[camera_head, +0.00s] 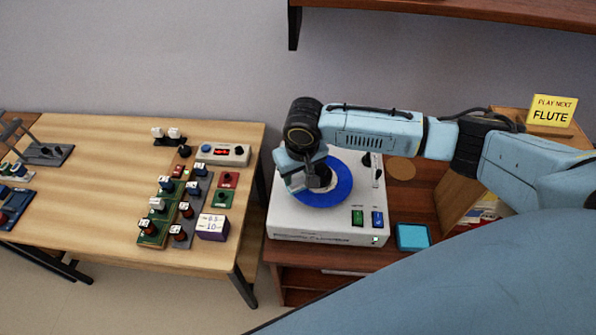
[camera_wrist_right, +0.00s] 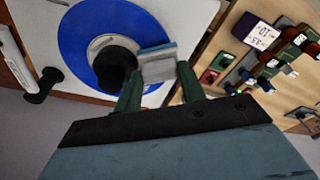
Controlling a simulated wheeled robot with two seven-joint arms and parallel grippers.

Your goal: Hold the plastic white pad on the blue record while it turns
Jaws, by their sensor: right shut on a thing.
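The blue record (camera_head: 342,196) lies on the white turntable (camera_head: 290,222) on the wooden cabinet. In the right wrist view, the record (camera_wrist_right: 84,30) has a pale label and a dark round knob (camera_wrist_right: 113,66) at its middle. My right gripper (camera_head: 312,186) is over the left part of the record in the head view. In the wrist view its dark green fingers (camera_wrist_right: 158,88) are shut on a small whitish pad (camera_wrist_right: 158,66), which overlaps the record's edge. I cannot tell whether the pad touches the record, or whether the record turns. My left gripper is not in view.
Green and blue switches (camera_head: 358,217) sit at the turntable's front right. A cyan square (camera_head: 413,237) lies on the cabinet. The left table (camera_head: 100,190) carries several electronic modules and a purple box (camera_head: 212,229). A yellow "PLAY NEXT FLUTE" sign (camera_head: 553,111) stands at right.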

